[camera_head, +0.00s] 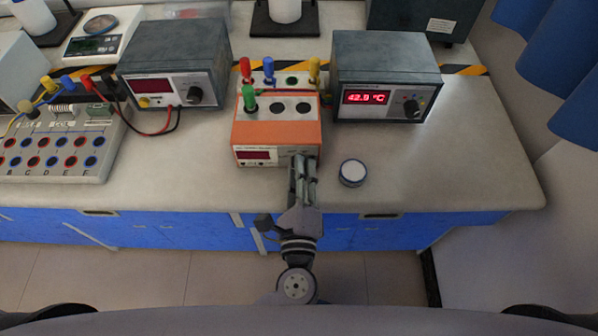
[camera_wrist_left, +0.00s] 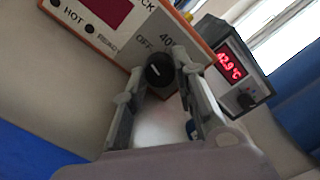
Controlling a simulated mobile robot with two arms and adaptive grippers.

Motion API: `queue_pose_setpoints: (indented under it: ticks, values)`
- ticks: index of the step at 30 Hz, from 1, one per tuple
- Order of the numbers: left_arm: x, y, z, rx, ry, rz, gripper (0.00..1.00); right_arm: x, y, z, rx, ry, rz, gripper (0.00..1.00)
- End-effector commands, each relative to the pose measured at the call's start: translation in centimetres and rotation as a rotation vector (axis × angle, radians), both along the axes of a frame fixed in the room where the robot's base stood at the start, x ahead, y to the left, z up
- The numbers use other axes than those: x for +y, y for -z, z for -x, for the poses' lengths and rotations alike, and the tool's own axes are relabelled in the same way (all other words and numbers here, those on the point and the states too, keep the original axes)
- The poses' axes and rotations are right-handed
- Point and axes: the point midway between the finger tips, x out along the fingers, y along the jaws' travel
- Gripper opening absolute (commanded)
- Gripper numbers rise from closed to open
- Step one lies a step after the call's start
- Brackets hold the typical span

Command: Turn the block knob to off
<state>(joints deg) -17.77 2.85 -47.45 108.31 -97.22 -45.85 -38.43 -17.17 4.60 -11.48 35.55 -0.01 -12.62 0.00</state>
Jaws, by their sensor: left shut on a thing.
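The orange block heater (camera_head: 277,130) stands mid-bench, with a dark red display (camera_head: 257,155) on its front that shows no readable digits. Its black block knob (camera_wrist_left: 159,71) shows in the left wrist view, beside the printed labels "OFF" and "40". A short white mark is on the knob face; I cannot tell exactly which label it points at. My left gripper (camera_head: 304,162) reaches the right side of the heater's front from below. Its fingers (camera_wrist_left: 160,82) are on both sides of the knob, shut on it. In the head view the gripper hides most of the knob.
A grey unit reading 42.9 °C (camera_head: 385,80) is to the right, another power unit (camera_head: 175,65) to the left. A small white-topped round container (camera_head: 352,173) sits right of my gripper.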

Motion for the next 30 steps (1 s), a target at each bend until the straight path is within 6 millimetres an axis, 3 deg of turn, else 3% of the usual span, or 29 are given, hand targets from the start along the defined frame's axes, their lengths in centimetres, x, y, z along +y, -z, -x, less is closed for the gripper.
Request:
queue_pose_setpoints:
  ticks: [3, 4, 12, 30]
  values:
    - [0.06, -0.13, -0.06, -0.002, -0.002, 0.0, 0.0, -0.01, -0.01, 0.01, 0.0, 0.0, 0.0, 0.48]
    - [0.06, -0.13, -0.06, -0.002, -0.002, 0.0, 0.27, -0.01, -0.01, 0.01, 0.0, 0.0, 0.0, 0.48]
    - [0.02, -0.06, -0.03, -0.001, 0.0, -0.001, 0.45, -0.02, -0.01, 0.03, 0.0, 0.0, 0.0, 0.48]
    - [0.0, 0.01, 0.04, 0.004, 0.0, -0.021, 0.46, -0.06, -0.38, 0.05, 0.001, 0.0, 0.0, 0.48]
